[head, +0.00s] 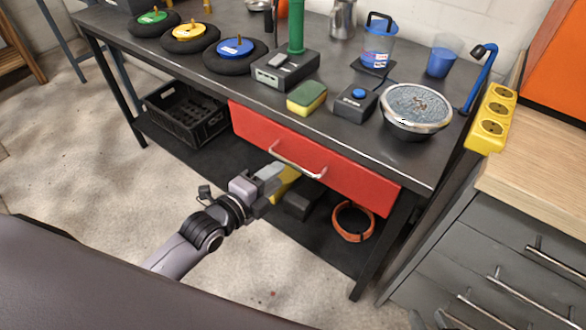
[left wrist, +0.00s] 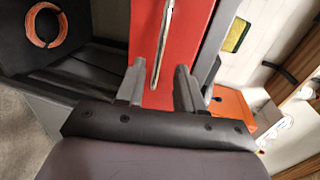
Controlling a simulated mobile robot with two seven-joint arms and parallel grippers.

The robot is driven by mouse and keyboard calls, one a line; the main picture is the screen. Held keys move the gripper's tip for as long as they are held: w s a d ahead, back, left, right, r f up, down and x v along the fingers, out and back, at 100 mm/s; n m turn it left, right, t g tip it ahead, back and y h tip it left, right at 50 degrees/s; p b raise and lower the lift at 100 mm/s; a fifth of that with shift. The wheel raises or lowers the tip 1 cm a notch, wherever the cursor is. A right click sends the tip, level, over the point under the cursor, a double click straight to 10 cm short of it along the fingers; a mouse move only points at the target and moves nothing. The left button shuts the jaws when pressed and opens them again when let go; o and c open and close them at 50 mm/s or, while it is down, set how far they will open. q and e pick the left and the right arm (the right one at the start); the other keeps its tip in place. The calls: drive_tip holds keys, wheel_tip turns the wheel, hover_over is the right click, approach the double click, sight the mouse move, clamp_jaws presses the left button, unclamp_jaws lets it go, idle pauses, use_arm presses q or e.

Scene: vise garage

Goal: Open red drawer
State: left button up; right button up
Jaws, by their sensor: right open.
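The red drawer (head: 330,160) hangs under the dark workbench top and looks shut. Its pale metal handle (head: 298,160) runs across the front. My left gripper (head: 277,172) is just in front of the handle's left part. In the left wrist view the red front (left wrist: 190,30) fills the middle, and the handle (left wrist: 164,45) lies in line with the gap between my left fingertips (left wrist: 160,80). The fingers are apart, and I cannot tell whether either touches the handle. My right gripper (head: 436,320) shows only as dark tips at the bottom edge, open.
The lower shelf holds a black crate (head: 188,113), an orange coil (head: 353,221) and dark and yellow items partly behind my gripper. The bench top carries a sponge (head: 307,98) and a metal bowl (head: 416,108). A grey drawer cabinet (head: 500,225) stands right. Floor in front is clear.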

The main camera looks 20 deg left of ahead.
use_arm(q)
drive_tip(key=shift+b+x, duration=0.45)
drive_tip(key=shift+x, duration=2.45)
clamp_jaws()
